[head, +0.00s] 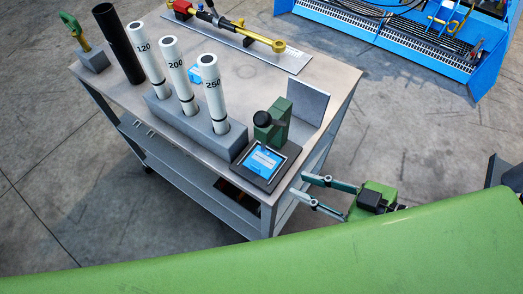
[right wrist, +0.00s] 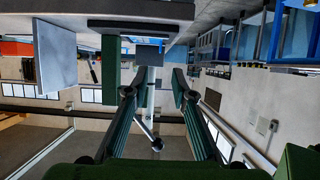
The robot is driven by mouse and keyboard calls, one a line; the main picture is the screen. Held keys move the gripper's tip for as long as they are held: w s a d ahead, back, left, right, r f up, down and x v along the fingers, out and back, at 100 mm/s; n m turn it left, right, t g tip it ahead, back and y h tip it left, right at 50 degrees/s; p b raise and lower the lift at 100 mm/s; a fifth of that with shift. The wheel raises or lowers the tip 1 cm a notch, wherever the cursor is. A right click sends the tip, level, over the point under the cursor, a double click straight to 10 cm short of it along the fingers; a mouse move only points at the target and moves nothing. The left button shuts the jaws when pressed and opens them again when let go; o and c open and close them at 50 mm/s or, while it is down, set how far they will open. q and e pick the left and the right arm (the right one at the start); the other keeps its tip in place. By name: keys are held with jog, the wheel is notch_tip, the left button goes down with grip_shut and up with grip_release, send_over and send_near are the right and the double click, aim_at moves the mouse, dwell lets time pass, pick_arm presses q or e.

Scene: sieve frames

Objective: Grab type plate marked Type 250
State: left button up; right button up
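White cylinders marked 120 (head: 146,55), 200 (head: 178,77) and 250 (head: 216,95) stand upright in a grey block on the metal table (head: 240,75). A blue-and-white plate (head: 262,160) lies on a dark stand at the table's near corner; its print is too small to read. Another small blue piece (head: 196,76) shows behind the cylinders. I cannot tell which plate is Type 250. My right gripper (head: 298,184) is open and empty, fingers spread, just right of the table's near corner; it also shows in the right wrist view (right wrist: 159,85). My left gripper is out of view.
A green device with a black knob (head: 264,119) and a grey upright panel (head: 308,102) stand beside the dark stand. A black tube (head: 118,45) stands at the left. A tool on a flat plate (head: 240,42) lies at the back. A blue rack (head: 420,45) stands beyond open floor.

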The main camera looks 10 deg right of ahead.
aim_at(259, 169)
jog(key=x, duration=0.8)
jog(key=shift+w+a, duration=0.15)
jog(key=p+x, duration=0.1)
jog(key=x, duration=0.3)
jog(key=shift+w+a+r+p, duration=0.15)
jog(key=shift+w+a+p, duration=0.05)
jog(key=shift+p, duration=0.2)
jog(key=shift+w+a+f, duration=0.25)
jog(key=shift+a+f, duration=0.05)
jog(key=shift+a, duration=0.05)
grip_shut()
